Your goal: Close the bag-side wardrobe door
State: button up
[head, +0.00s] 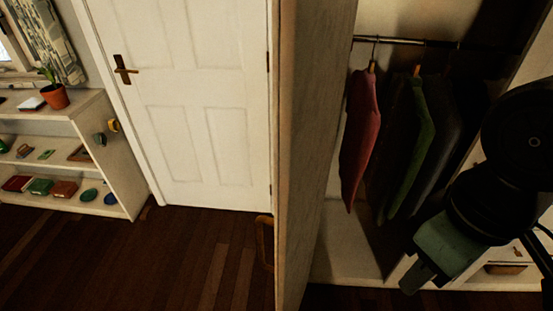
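An open wardrobe door (312,130) stands nearly edge-on in the middle of the head view, swung out from the wardrobe. Its brown handle (265,240) shows on the left side, low down. Behind and right of the door is the open wardrobe (345,240). No bag is visible, so I cannot tell from this view whether this is the bag-side door. My gripper (418,280) is in front of the wardrobe's lower right part, apart from the door, pointing down and left. Nothing shows held in it, and its finger opening is not clear.
Red (361,130), green (412,150) and dark clothes hang from a rail (400,41). A drawer (503,268) shows at lower right. Left are a closed white room door (190,100) and a low shelf (125,170) with a potted plant (54,95). The wooden floor (130,260) there is clear.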

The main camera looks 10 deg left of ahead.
aim_at(312, 40)
jog(key=k+j+z, duration=0.1)
jog(key=j, duration=0.35)
jog(key=k+j, duration=0.25)
jog(key=j, duration=0.15)
jog(key=k+j+z, duration=0.15)
jog(key=j, duration=0.3)
jog(key=k+j, duration=0.2)
jog(key=j, duration=0.2)
jog(key=j+u, duration=0.15)
jog(key=u, duration=0.3)
jog(key=j+u, duration=0.1)
jog(key=u, duration=0.3)
